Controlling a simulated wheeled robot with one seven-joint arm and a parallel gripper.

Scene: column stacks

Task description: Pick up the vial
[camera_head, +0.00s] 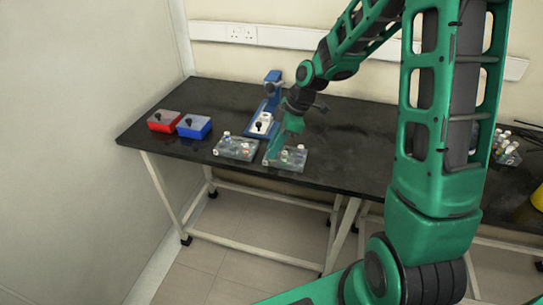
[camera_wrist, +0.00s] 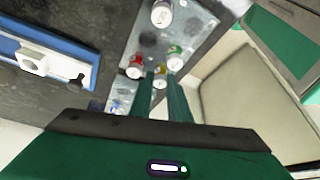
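Several small capped vials stand in a grey rack (camera_head: 296,166) near the table's front edge. In the wrist view, the rack plate (camera_wrist: 188,30) holds a red-capped vial (camera_wrist: 135,68), a green-capped vial (camera_wrist: 174,60), a larger white-capped vial (camera_wrist: 162,14) and a yellow-marked vial (camera_wrist: 160,80). My gripper (camera_wrist: 161,76) points down at this rack. Its two fingers are apart, with the yellow-marked vial showing between their tips. I cannot tell whether they touch it. In the head view my gripper (camera_head: 275,152) is low over the rack's left side and hides part of it.
A second grey rack (camera_head: 236,149) with vials stands just left. Further left are a red box (camera_head: 163,122) and a blue box (camera_head: 194,127). A blue-based device (camera_head: 270,100) stands behind. More vials (camera_head: 504,147) stand far right. The dark table (camera_head: 350,135) is clear between.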

